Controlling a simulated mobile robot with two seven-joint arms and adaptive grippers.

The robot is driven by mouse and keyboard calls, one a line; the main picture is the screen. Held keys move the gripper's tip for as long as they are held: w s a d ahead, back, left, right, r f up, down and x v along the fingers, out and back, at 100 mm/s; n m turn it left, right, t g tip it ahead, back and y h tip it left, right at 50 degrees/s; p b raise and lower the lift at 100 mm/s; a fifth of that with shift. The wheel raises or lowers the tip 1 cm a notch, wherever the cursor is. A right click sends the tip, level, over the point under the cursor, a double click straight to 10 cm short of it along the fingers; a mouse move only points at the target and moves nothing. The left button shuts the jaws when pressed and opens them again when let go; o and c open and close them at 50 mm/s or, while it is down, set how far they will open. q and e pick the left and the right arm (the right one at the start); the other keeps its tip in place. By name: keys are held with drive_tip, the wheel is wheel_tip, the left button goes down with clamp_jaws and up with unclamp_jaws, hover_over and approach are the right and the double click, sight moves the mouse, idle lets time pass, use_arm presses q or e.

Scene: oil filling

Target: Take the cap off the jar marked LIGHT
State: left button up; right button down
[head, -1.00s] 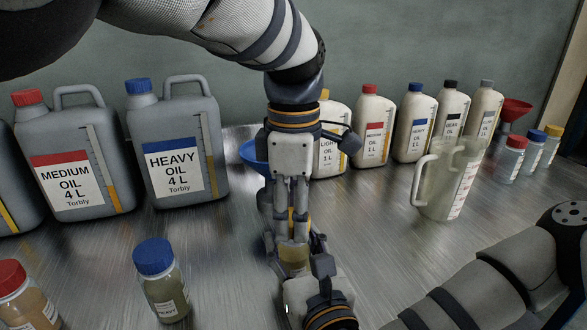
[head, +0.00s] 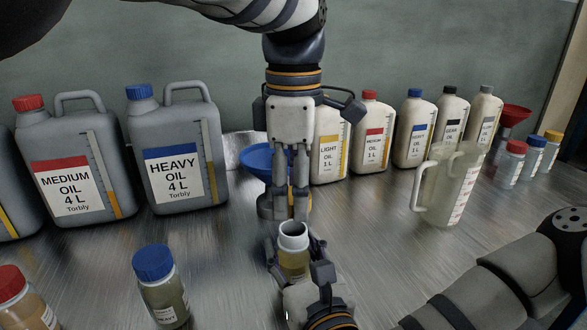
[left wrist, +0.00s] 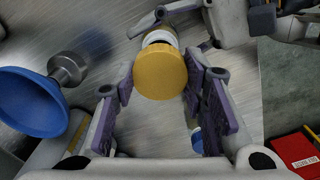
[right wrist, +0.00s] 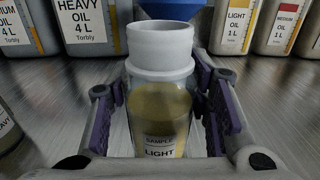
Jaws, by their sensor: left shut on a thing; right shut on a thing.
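The jar marked LIGHT (right wrist: 160,115) stands upright with amber oil in it, and its white neck is open at the top; in the head view it is at the lower middle (head: 293,262). My right gripper (head: 293,268) is shut around the jar's body, fingers on both sides. The yellow cap (left wrist: 160,72) is between the fingers of my left gripper (left wrist: 160,90), with the jar's white neck beyond it. In the head view my left gripper (head: 287,208) is just above and behind the jar's mouth, the cap mostly hidden by its fingers.
A blue funnel (head: 257,160) stands behind my left gripper. Large grey cans (head: 177,140) and white oil bottles (head: 372,130) line the back. A clear jug (head: 450,185) is at right. A blue-capped jar (head: 162,285) stands at left, with bare table between.

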drive_tip(key=c, duration=0.7)
unclamp_jaws()
drive_tip(key=shift+c, duration=0.2)
